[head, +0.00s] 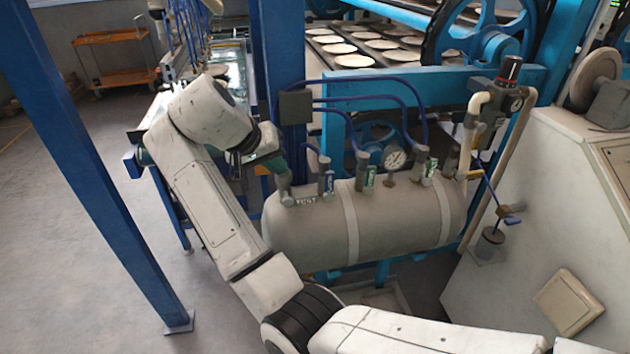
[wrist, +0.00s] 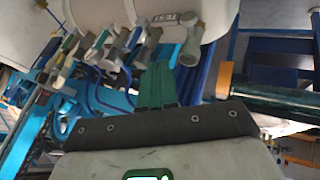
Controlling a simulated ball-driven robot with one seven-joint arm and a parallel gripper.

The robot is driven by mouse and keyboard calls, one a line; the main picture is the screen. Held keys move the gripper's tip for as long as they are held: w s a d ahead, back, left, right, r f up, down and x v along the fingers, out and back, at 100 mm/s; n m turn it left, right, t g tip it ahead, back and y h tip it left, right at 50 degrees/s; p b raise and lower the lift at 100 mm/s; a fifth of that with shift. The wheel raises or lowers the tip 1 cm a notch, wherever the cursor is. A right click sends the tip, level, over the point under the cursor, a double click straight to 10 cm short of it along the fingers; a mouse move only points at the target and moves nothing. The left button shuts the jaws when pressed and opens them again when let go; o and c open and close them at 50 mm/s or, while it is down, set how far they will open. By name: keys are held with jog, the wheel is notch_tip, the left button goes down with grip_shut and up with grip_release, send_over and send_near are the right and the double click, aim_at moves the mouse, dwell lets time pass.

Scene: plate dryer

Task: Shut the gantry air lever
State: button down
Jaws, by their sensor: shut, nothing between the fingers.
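A grey air tank (head: 400,222) carries several small grey valves with levers along its top. My gripper (head: 279,165) has green fingers and is shut, pointing down at the leftmost valve (head: 285,190), beside raised lettering on the tank. In the wrist view, my shut fingers (wrist: 158,80) end close to a grey valve (wrist: 189,48); I cannot tell whether they touch it. Other valve levers (wrist: 112,45) show to the left there.
A round gauge (head: 395,159) and blue hoses rise from the tank top. A blue post (head: 284,60) stands just behind my gripper. A white cabinet (head: 560,170) is at the right. Another blue post (head: 90,165) stands at the left, with open floor around it.

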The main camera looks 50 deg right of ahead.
jog(key=shift+f, duration=0.1)
send_near(329, 187)
jog(key=w+f, duration=0.4)
jog(key=shift+s+d+f+p, duration=0.15)
jog(key=shift+s+d+p, duration=0.35)
jog(key=shift+d, duration=0.25)
jog(key=shift+s+d+f+p, duration=0.15)
jog(key=shift+s+d+p, duration=0.3)
jog(key=shift+d, duration=0.25)
jog(key=shift+d+r, duration=0.1)
